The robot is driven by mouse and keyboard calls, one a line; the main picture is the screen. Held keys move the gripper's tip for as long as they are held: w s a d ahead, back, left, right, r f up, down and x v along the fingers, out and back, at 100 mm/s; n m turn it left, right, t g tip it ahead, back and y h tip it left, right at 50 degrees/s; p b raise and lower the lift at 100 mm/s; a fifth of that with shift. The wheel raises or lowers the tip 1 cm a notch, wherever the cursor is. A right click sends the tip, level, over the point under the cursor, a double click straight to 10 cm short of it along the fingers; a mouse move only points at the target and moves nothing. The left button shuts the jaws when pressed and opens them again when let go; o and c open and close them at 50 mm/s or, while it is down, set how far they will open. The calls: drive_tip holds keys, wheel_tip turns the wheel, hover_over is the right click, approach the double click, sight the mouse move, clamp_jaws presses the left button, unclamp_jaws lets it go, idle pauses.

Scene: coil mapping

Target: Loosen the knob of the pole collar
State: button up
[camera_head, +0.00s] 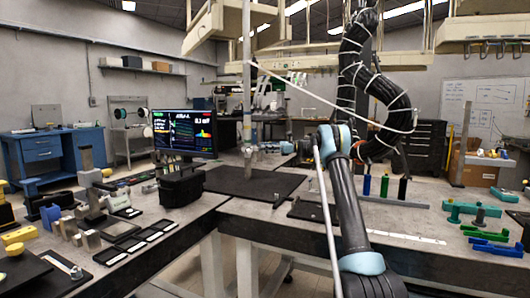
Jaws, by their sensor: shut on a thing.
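A slim upright pole (247,105) rises from a black base plate (246,184) on the workbench, left of the middle of the view. A small pale fitting (248,150) sits around or against the pole at about monitor height; it may be the collar, but it is too small to make out its knob. My dark arm with pale blue joint covers reaches up from the lower right, to the right of the pole. I cannot make out my gripper or its fingertips in this view.
A monitor (185,133) stands left of the pole above a black case (180,185). Blocks and black trays lie on the left bench. Blue and green parts (493,246) lie on the right bench. Thick looped black hoses (385,90) hang near my arm. The base plate is largely clear.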

drive_tip(key=n, duration=2.2)
drive_tip(key=shift+d+f, duration=0.1)
drive_tip(key=shift+f, duration=0.2)
drive_tip(key=shift+n, duration=0.3)
drive_tip(key=o, duration=1.1)
drive_tip(key=v, duration=1.2)
drive_tip(key=shift+f, duration=0.1)
